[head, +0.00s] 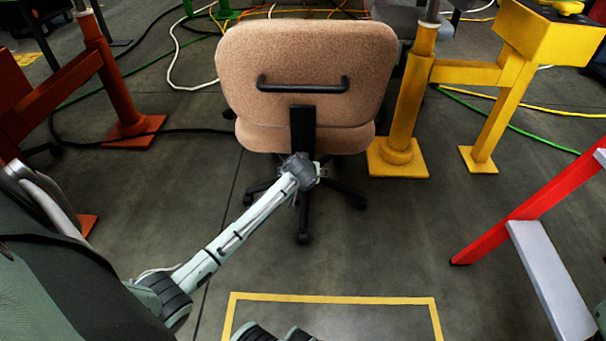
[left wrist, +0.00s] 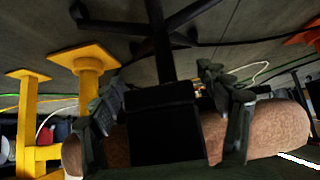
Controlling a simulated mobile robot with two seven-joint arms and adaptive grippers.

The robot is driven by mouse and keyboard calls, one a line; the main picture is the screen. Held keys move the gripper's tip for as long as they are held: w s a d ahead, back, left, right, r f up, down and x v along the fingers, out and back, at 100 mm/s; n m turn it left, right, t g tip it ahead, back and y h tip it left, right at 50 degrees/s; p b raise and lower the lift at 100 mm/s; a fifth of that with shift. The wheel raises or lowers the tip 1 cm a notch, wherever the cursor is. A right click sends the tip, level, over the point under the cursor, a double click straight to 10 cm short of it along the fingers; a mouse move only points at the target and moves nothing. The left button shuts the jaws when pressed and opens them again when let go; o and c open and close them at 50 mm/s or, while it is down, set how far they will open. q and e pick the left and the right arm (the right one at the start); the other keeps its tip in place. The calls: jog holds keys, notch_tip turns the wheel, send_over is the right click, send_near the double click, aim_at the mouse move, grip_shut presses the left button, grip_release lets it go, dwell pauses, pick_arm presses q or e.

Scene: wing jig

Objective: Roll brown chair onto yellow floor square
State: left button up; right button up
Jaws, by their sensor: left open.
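The brown chair (head: 305,60) stands upright on casters in the middle of the head view, its back towards me, with a black bar handle across the backrest. The yellow floor square (head: 335,298) is a taped outline at the bottom, nearer to me than the chair; its near part is cut off. My left gripper (head: 304,168) is at the chair's black back support, below the handle. In the left wrist view, which shows the chair upside down, the open fingers (left wrist: 163,88) stand either side of the black support (left wrist: 162,125). Contact cannot be told. My right gripper is not in view.
A yellow stand (head: 398,160) is close to the chair's right, an orange stand (head: 130,128) to its left. A red-and-grey ladder-like frame (head: 520,225) is at the right. Cables lie behind the chair. The floor between chair and square is clear apart from my arm above.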

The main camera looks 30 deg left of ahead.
pick_arm(q)
grip_shut()
dwell(0.6)
